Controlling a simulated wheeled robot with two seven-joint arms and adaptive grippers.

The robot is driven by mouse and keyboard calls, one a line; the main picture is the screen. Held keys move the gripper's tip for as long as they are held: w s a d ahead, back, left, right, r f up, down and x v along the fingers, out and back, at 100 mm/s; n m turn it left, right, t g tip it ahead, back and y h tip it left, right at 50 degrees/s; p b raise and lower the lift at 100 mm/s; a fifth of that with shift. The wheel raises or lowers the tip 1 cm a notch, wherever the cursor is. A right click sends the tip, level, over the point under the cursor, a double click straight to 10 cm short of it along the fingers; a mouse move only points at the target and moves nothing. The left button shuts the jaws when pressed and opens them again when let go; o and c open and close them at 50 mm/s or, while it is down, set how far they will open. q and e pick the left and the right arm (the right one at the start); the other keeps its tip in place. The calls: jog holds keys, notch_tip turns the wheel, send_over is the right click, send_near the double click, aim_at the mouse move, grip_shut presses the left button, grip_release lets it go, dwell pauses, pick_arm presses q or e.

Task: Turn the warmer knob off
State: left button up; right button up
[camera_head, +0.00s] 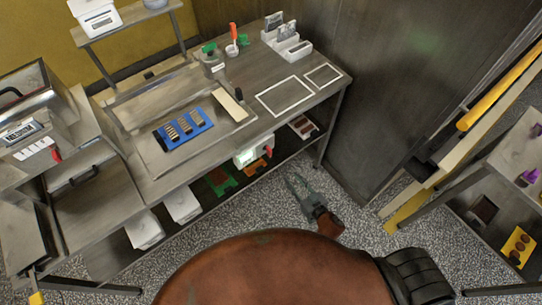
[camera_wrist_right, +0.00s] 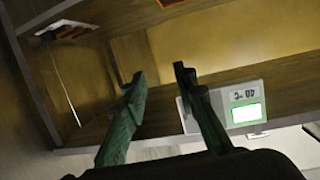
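A pale control box (camera_head: 248,156) with a lit green panel hangs at the front edge of the steel bench. My right gripper (camera_head: 293,181) is open and empty, in front of the bench, to the right of and below the box. In the right wrist view its fingers (camera_wrist_right: 158,73) are apart, one overlapping the box. My left gripper is not in view.
A blue tray (camera_head: 186,131) with bars lies on the bench, near white-outlined areas (camera_head: 285,96). White bins (camera_head: 183,204) sit below. A shelf unit (camera_head: 498,165) stands at the right. The floor before the bench is open.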

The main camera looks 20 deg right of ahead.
aim_at(271, 152)
jog(key=w+a+r+n+t+y+b, duration=0.1)
jog(key=a+r, duration=0.1)
jog(key=r, duration=0.4)
jog(key=w+a+r+n+t+y+b, duration=0.1)
jog(key=a+r+y, duration=0.15)
jog(key=r, duration=0.45)
jog(key=shift+h, duration=0.35)
jog(key=x, duration=0.5)
jog(key=shift+w+a+f, duration=0.2)
jog(key=shift+w, duration=0.05)
jog(key=shift+w+a, duration=0.25)
jog(key=shift+w, duration=0.45)
jog(key=shift+c, duration=0.3)
grip_shut()
